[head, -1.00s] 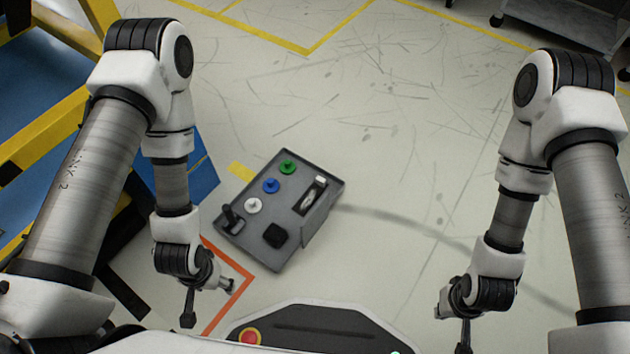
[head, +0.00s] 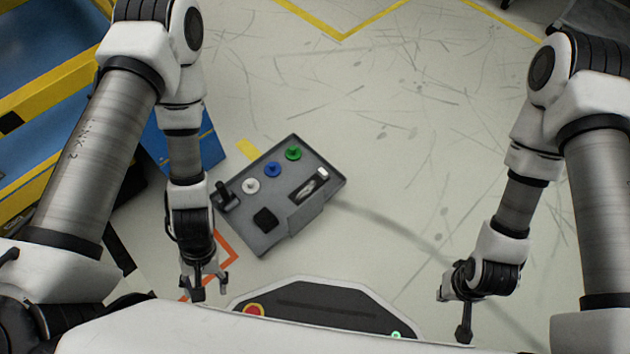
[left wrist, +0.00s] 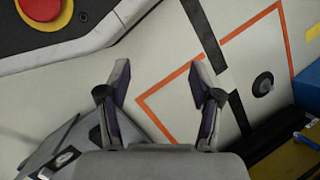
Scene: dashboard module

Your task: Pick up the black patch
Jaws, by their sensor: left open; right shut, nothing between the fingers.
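The black patch (head: 265,219) is a small dark square with rounded corners. It lies on the near part of the grey dashboard module (head: 281,236), which rests tilted in the head view on the floor. My left gripper (head: 208,284) is open and empty, to the left of and nearer than the module, apart from the patch. In the left wrist view its spread fingers (left wrist: 160,82) have only floor between them. A corner of the module (left wrist: 40,150) shows there at the lower left; I cannot make out the patch. My right gripper (head: 455,314) is shut and empty, far to the right.
The module also bears a white knob (head: 251,185), a blue knob (head: 272,169), a green knob (head: 293,153), a black lever (head: 226,196) and a recessed slot (head: 309,188). A blue and yellow rack (head: 55,75) stands at the left. Floor right of the module is clear.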

